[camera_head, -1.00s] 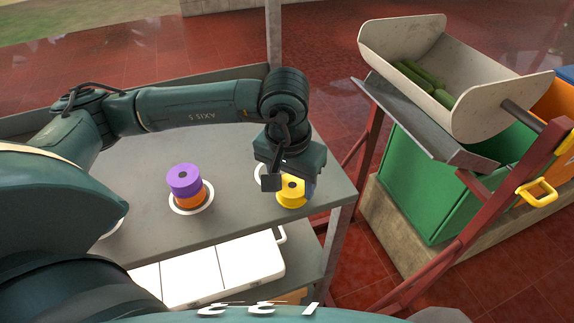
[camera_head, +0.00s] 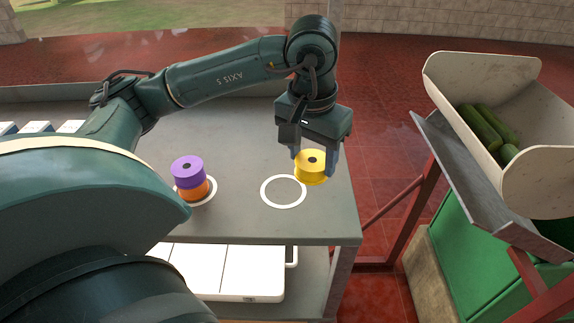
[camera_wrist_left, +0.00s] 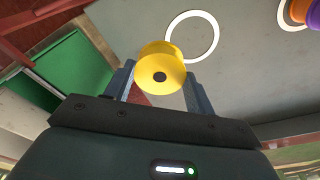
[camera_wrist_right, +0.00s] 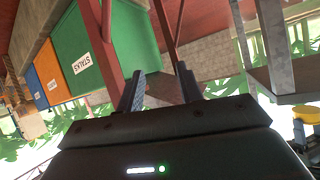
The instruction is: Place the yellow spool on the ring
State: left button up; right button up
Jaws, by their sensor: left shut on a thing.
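The yellow spool (camera_head: 312,172) is gripped between the fingers of my left gripper (camera_head: 314,160), close to the table's right edge. It appears raised above the table, though its height is hard to judge. The white ring (camera_head: 264,192) lies flat and empty on the table, left of the spool and nearer the camera. In the left wrist view the spool (camera_wrist_left: 160,72) overlaps a bit of the ring's edge (camera_wrist_left: 217,38); it is not centred over it. My right gripper (camera_wrist_right: 161,82) is open and empty in the right wrist view; it is out of the head view.
A purple spool (camera_head: 188,170) sits stacked on an orange spool (camera_head: 194,192) on another ring to the left. A white case (camera_head: 225,272) lies on the lower shelf. At right, a tilted cream scoop (camera_head: 545,130) holds green cucumbers above a green bin (camera_head: 475,265).

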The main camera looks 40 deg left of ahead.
pick_arm(q)
jog(key=s+a+r+b, duration=0.2)
jog(key=a+r, duration=0.1)
jog(key=a, duration=0.2)
notch_tip(320, 180, down, 5)
jog(key=shift+s+r+b, duration=0.15)
jog(key=shift+r+b, duration=0.05)
jog(key=shift+b, duration=0.35)
jog(key=shift+f, duration=2.2)
jog(key=shift+f+b, duration=0.2)
jog(key=shift+b, duration=0.25)
jog(key=o, duration=1)
jog(key=shift+r, duration=0.15)
notch_tip(320, 180, up, 12)
jog(key=s+p, duration=0.1)
jog(key=p, duration=0.2)
jog(key=shift+s+d, duration=0.15)
jog(key=shift+s, duration=0.05)
